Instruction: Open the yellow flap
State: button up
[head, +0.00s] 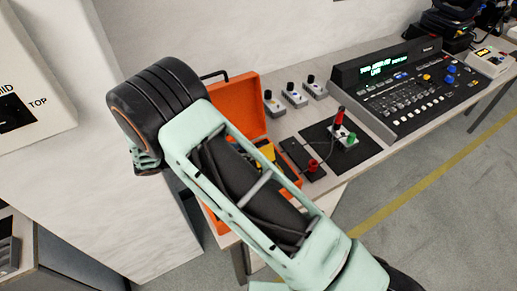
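A yellow piece (267,152), which looks like the yellow flap, shows beside my arm at an orange case (240,108) on the table. My arm covers most of the case and part of the yellow piece, so I cannot tell whether the flap is open or shut. The case's orange lid stands up at the back. My arm crosses the view from the lower right to the upper left, in front of the case. My gripper itself does not show.
The table (345,83) also bears several small switch boxes (294,95), a black plate (340,145) with red and green knobs, and a large black control console (410,90). A pale wall block (110,200) stands left of the case. Open floor (440,215) lies at the right front.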

jog(key=v, duration=0.5)
jog(key=shift+s+a+r, duration=0.1)
jog(key=shift+a+r, duration=0.05)
jog(key=shift+a, duration=0.1)
